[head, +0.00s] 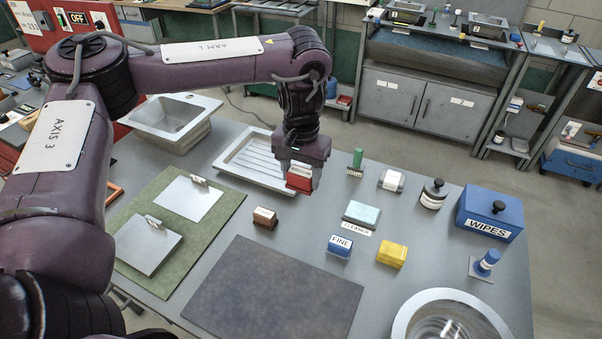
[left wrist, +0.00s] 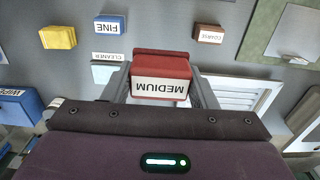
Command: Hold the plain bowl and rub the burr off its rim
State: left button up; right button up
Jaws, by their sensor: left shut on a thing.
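My left gripper (head: 299,184) points down over the bench and is shut on a red block (head: 299,178). In the left wrist view the red block (left wrist: 161,78) reads MEDIUM and sits between the two fingers. I cannot tell how far it is above the bench. A round shiny steel bowl (head: 408,322) is at the lower right, cut off by the picture's edge. I cannot tell which is the plain bowl, and no burr is visible. My right gripper is not in view.
A brown block (head: 265,217), blue FINE block (head: 340,246) and yellow block (head: 391,254) stand nearby. A ribbed steel tray (head: 228,166) lies behind my gripper. A dark mat (head: 275,295) lies clear in front. A blue WIPES box (head: 488,213) stands right.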

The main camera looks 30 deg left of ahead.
pick_arm(q)
jog(key=shift+m, duration=0.3)
jog(key=s+d, duration=0.1)
jog(key=d, duration=0.1)
jog(key=s+d, duration=0.4)
jog(key=shift+d+r, duration=0.15)
jog(key=shift+r, duration=0.25)
jog(key=shift+w, duration=0.1)
jog(key=shift+f, duration=0.1)
